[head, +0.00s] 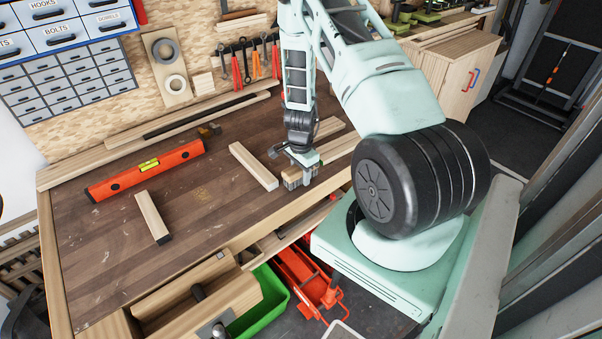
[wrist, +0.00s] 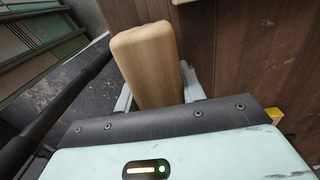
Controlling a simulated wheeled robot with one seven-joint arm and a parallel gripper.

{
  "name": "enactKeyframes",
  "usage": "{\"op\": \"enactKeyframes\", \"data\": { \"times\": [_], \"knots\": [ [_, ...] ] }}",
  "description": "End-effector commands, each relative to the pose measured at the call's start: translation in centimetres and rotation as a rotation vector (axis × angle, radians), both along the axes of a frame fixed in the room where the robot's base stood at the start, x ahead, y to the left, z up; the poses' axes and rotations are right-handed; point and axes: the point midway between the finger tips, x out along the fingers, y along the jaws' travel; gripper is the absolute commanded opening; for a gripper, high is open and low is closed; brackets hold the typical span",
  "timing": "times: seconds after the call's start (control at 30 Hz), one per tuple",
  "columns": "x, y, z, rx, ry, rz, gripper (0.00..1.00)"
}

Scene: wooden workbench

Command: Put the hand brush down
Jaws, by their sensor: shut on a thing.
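The hand brush (head: 292,176) has a light wooden body with bristles pointing down. My gripper (head: 304,163) is shut on it near the front edge of the workbench (head: 215,205). In the wrist view the pale wooden body of the brush (wrist: 146,62) stands between the two grey fingers of my gripper (wrist: 157,92). The bench's brown top lies to its right there, and a dark area beyond the edge lies to its left. I cannot tell whether the bristles touch the bench.
A wooden block (head: 253,166) lies just left of the brush. A red spirit level (head: 146,170) and another dark-ended block (head: 153,217) lie farther left. Boards lie behind my gripper. A wooden vise (head: 197,294) is at the front. The bench between the blocks is clear.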

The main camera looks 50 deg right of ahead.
Motion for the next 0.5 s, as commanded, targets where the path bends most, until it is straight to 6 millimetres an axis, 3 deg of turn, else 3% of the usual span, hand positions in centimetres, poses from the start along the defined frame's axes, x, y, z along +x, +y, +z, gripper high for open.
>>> {"op": "enactKeyframes", "data": {
  "times": [0.5],
  "knots": [
    [0.0,-0.01,-1.35,0.0,-0.001,0.0,0.11]
  ]
}}
